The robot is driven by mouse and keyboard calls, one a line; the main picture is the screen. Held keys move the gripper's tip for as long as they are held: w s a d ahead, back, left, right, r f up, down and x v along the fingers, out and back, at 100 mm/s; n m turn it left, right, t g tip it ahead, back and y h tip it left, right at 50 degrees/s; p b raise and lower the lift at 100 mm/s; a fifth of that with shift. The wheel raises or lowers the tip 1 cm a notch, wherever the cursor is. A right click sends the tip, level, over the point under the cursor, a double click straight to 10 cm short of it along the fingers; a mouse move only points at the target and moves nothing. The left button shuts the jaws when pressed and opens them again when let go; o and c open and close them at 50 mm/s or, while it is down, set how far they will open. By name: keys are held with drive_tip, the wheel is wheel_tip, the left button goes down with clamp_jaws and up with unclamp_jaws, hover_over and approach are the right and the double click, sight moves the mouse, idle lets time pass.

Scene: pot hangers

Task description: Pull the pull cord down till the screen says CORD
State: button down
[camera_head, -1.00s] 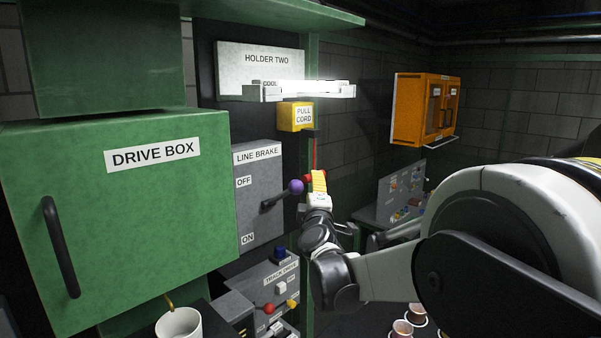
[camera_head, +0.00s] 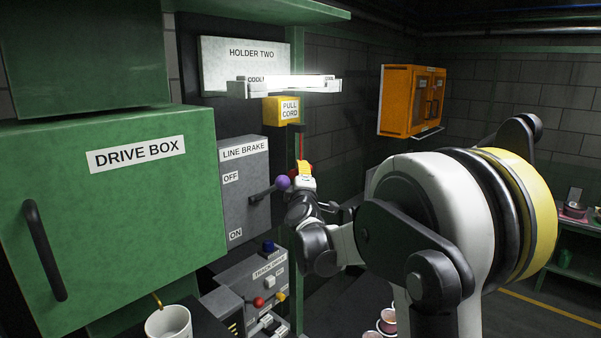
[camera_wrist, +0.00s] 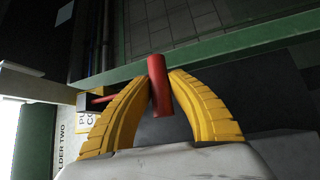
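The yellow pull cord box (camera_head: 282,110) hangs on the green post below the holder two panel. A thin red cord (camera_head: 301,145) runs down from it to my gripper (camera_head: 305,167). In the wrist view my gripper (camera_wrist: 162,76) has its two yellow fingertips against both sides of the red cord handle (camera_wrist: 160,88), shut on it. The cord (camera_wrist: 104,98) leads left toward the box, partly hidden by the left finger. No screen reading CORD shows; small lettering, seemingly "COOL" (camera_head: 256,79), is partly covered by the bright lamp (camera_head: 290,84).
The grey line brake box (camera_head: 245,190) with its purple-knobbed lever (camera_head: 283,182) is just left of my gripper. The green drive box (camera_head: 120,230) fills the left. A white mug (camera_head: 168,324) stands below it. An orange cabinet (camera_head: 397,100) hangs at the back.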

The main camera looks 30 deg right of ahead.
wheel_tip(320, 180, down, 4)
drive_tip(key=b, duration=0.3)
drive_tip(key=shift+s+f+b, duration=0.1)
drive_tip(key=shift+f+b, duration=0.1)
drive_tip(key=shift+b, duration=0.15)
drive_tip(key=c, duration=1.2)
unclamp_jaws()
drive_tip(key=v, duration=1.2)
